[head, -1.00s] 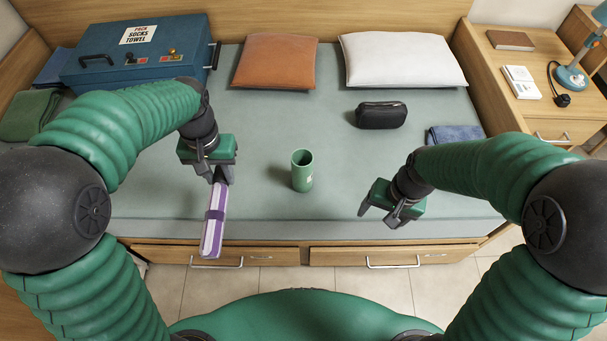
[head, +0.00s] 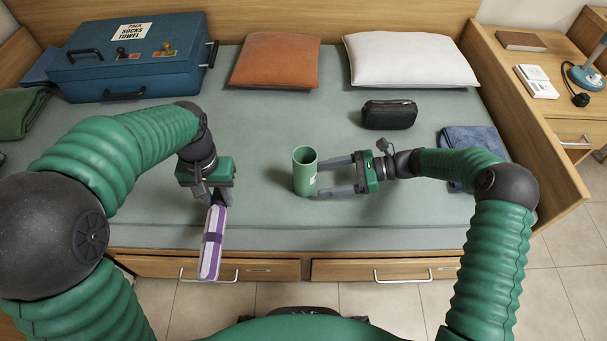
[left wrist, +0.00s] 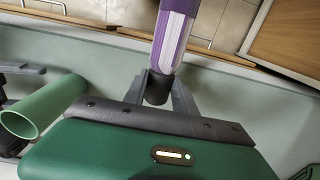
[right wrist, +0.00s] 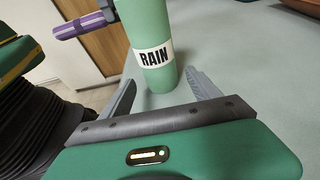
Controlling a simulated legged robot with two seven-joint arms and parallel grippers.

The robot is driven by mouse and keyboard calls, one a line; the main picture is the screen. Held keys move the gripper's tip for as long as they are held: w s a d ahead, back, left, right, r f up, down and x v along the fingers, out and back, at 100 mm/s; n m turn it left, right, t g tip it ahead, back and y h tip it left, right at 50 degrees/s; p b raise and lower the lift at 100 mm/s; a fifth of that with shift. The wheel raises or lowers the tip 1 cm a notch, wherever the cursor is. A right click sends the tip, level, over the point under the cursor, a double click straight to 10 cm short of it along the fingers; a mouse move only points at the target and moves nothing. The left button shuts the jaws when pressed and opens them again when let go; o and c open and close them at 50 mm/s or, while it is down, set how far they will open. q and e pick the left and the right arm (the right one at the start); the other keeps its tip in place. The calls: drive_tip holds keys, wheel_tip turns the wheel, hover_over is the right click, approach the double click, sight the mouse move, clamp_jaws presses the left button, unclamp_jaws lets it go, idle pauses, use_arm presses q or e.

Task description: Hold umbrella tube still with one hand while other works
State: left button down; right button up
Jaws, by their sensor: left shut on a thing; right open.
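The green umbrella tube (head: 304,172) stands upright on the bed; its top is open. In the right wrist view the tube (right wrist: 152,60) shows a white RAIN label. My right gripper (head: 328,176) is open, its fingers pointing left at the tube. In the right wrist view the tube stands between the open fingertips; contact cannot be told. My left gripper (head: 216,198) is shut on a folded purple and white striped umbrella (head: 211,245), left of the tube and over the bed's front edge. The umbrella (left wrist: 173,38) also shows in the left wrist view.
A blue suitcase (head: 131,60), an orange cushion (head: 274,62) and a white pillow (head: 409,60) lie at the back. A black pouch (head: 389,114) and a folded blue towel (head: 470,143) lie on the right. The front middle of the bed (head: 300,215) is clear.

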sight(314, 181)
use_arm(q)
drive_tip(key=shift+d, duration=0.1)
use_arm(e)
drive_tip(key=x, duration=0.4)
use_arm(q)
drive_tip(key=shift+d, duration=0.1)
use_arm(e)
drive_tip(key=shift+a+f, duration=0.25)
drive_tip(key=shift+a, duration=0.45)
drive_tip(key=c, duration=0.9)
drive_tip(key=o, duration=1)
drive_tip(key=shift+c, duration=0.2)
drive_tip(key=c, duration=1.2)
use_arm(q)
drive_tip(key=shift+w, duration=0.1)
